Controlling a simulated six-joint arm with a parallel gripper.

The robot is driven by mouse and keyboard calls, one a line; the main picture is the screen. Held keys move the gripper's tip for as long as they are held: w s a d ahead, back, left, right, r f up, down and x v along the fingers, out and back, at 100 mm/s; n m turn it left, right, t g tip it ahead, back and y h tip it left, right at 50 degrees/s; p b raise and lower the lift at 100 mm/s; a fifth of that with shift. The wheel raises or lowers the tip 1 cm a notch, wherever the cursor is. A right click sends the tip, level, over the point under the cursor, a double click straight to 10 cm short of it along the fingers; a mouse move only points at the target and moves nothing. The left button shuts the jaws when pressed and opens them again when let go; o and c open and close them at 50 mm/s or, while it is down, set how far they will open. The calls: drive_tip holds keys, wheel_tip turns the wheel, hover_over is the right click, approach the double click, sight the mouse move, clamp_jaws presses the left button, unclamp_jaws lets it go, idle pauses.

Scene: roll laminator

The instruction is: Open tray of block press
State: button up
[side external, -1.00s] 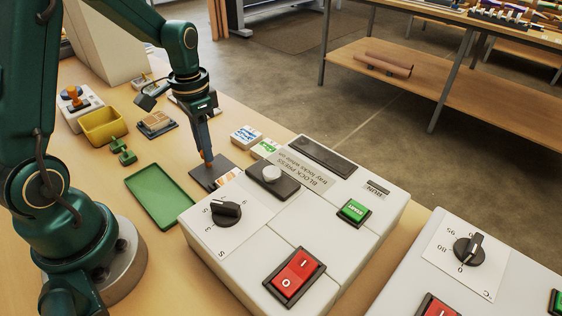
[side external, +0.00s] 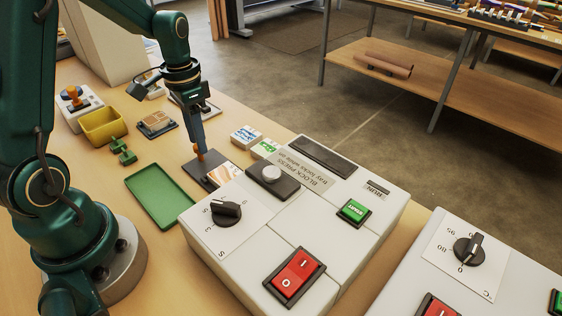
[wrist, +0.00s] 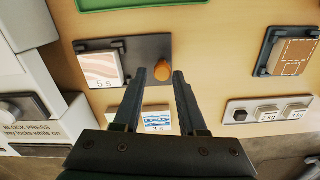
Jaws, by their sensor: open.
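The white block press (side external: 335,205) stands in the middle of the side view. Its dark grey tray (side external: 196,174) sticks out from the far left side, with a wood-grained block (side external: 221,174) on it. In the wrist view the tray (wrist: 130,45) carries this block (wrist: 95,67), marked 5 s, and an orange knob (wrist: 162,69). My gripper (wrist: 163,74) is open, with its fingertips on either side of the knob; I cannot tell whether they touch it. In the side view my gripper (side external: 200,150) reaches down at the tray's outer end.
A green tray (side external: 160,195) lies left of the press. Blue and green labelled blocks (side external: 246,136) stand behind the tray. A yellow bin (side external: 103,127) and a stamp (side external: 74,97) are farther left. A second white machine (side external: 440,260) stands at right.

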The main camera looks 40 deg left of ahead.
wheel_tip(320, 180, up, 4)
drive_tip(key=shift+r, duration=0.1)
idle(0.4)
wheel_tip(320, 180, up, 4)
drive_tip(key=m+t, duration=0.1)
drive_tip(key=t, duration=0.1)
hover_over(212, 166)
drive_tip(key=s+d+r+t, duration=0.2)
drive_tip(key=s+d+r, duration=0.1)
drive_tip(key=d+r, duration=0.15)
drive_tip(key=s+d+f+n+t, duration=0.1)
drive_tip(key=s+d+n, duration=0.1)
drive_tip(key=s+d, duration=0.3)
drive_tip(key=s, duration=0.2)
drive_tip(key=shift+s+f+n+t, duration=0.2)
drive_tip(key=shift+s+n+t, duration=0.1)
drive_tip(key=shift+n, duration=0.1)
idle(0.5)
